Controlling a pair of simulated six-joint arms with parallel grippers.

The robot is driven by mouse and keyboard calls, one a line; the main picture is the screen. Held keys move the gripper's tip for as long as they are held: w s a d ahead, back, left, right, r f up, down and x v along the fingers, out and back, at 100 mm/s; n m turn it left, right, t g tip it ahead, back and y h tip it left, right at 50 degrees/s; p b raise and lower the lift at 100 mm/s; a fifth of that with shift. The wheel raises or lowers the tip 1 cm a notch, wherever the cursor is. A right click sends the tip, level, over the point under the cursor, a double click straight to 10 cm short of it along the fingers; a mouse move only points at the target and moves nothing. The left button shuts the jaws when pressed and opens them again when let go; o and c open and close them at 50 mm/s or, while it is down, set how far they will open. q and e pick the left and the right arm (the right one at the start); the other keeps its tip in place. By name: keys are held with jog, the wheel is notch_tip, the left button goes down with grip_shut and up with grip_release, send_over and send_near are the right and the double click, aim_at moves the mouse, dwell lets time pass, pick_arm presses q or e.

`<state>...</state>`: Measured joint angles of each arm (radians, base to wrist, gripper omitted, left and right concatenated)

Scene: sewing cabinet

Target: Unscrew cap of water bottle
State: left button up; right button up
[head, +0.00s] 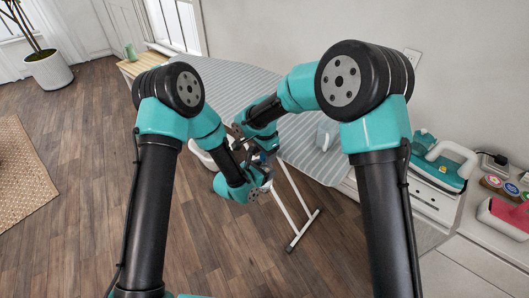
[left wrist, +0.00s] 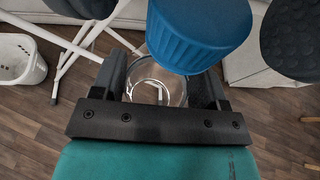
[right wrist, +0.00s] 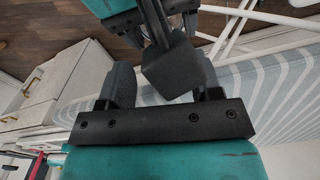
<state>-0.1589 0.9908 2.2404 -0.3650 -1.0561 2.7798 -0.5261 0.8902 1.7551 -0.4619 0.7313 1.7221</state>
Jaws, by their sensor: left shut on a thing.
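A clear bottle (left wrist: 157,84) stands between the fingers of my left gripper (left wrist: 158,90), which is shut on it. The bottle's large blue ribbed cap (left wrist: 200,35) fills the top middle of the left wrist view. Dark fingers of my right gripper (right wrist: 163,80) show on both sides of the cap in that view, with a visible gap at its right side. In the right wrist view these fingers are apart, with a dark block of my left gripper between them. The cap is not clear there. In the head view both grippers meet near the middle, largely hiding the bottle.
A grey striped ironing board (head: 230,82) lies behind and beside the grippers, its white legs (head: 300,205) below. A white basket (left wrist: 20,60) stands on the wooden floor. A teal iron (head: 440,168) sits on the right-hand cabinet.

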jog(key=shift+r, duration=0.1)
jog(key=shift+r, duration=2.2)
jog(key=shift+r, duration=0.1)
jog(key=shift+c, duration=0.3)
jog(key=r+m, duration=0.1)
jog(key=m, duration=0.1)
jog(key=shift+r+m, duration=0.15)
jog(key=shift+m, duration=0.25)
jog(key=r+m, duration=0.1)
jog(key=m, duration=0.1)
jog(key=r+m, duration=0.1)
jog(key=m, duration=0.1)
jog(key=shift+f, duration=4.05)
